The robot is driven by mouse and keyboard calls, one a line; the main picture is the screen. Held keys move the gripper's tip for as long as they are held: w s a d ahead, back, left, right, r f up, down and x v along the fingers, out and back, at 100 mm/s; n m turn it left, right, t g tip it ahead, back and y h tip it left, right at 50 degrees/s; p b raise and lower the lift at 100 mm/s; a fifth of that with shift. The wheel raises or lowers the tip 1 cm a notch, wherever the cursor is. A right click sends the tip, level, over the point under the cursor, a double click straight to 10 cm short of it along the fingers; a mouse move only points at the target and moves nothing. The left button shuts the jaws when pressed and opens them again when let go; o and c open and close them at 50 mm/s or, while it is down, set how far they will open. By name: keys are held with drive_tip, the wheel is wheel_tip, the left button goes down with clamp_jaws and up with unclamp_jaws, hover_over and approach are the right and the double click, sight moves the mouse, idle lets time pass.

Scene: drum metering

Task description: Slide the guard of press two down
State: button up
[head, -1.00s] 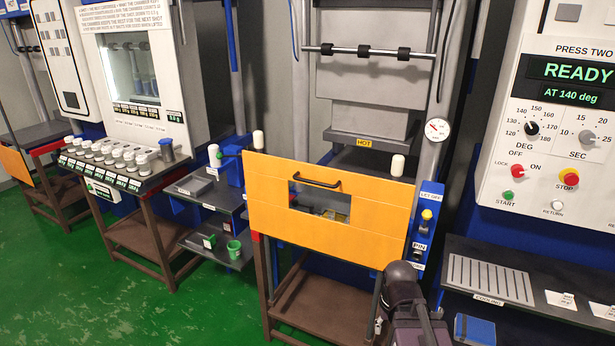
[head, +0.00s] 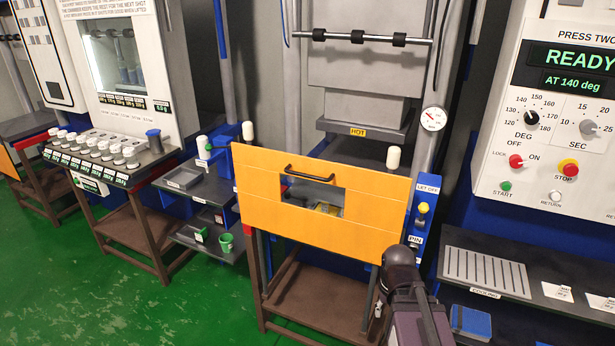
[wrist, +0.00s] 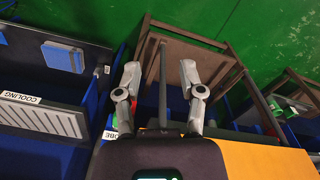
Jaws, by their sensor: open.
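The guard of press two (head: 270,205) is an orange panel with a small window and a black handle (head: 310,173) near its top edge. It stands upright in front of the press, below the HOT plate (head: 357,132). In the wrist view the orange guard (wrist: 262,160) shows at the lower right. My gripper (wrist: 160,80) is open and empty in the wrist view, its two fingers spread apart over the brown stand. In the head view my arm is at the guard's lower right corner; its fingertips are hidden there.
The press two panel (head: 560,120) reads READY, at 140 deg. A cooling shelf (head: 485,272) with a blue block (head: 471,323) stands to the right. A blue post with a LET OFF label (head: 426,190) is beside the guard. Green floor (head: 90,300) is open at left.

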drive_tip(key=w+a+r+n+t+h+p, duration=0.2)
drive_tip(key=w+a+r+n+h+p, duration=0.1)
drive_tip(key=w+a+r+h+p, duration=0.35)
drive_tip(key=n+t+h+p, duration=0.4)
drive_tip(key=n+t+p, duration=0.25)
drive_tip(key=t, duration=0.35)
approach(305, 176)
drive_tip(key=f+v, duration=0.1)
drive_tip(key=v, duration=0.2)
drive_tip(key=shift+a+r+n+b, duration=0.25)
drive_tip(key=shift+r+b, duration=0.2)
drive_tip(key=shift+r, duration=0.25)
drive_tip(key=shift+d, duration=0.1)
drive_tip(key=b+x, duration=0.2)
drive_tip(key=x, duration=1.1)
drive_tip(key=shift+w+d+f+b, duration=0.1)
drive_tip(key=shift+d+f+b, duration=0.15)
drive_tip(key=shift+d+b, duration=0.1)
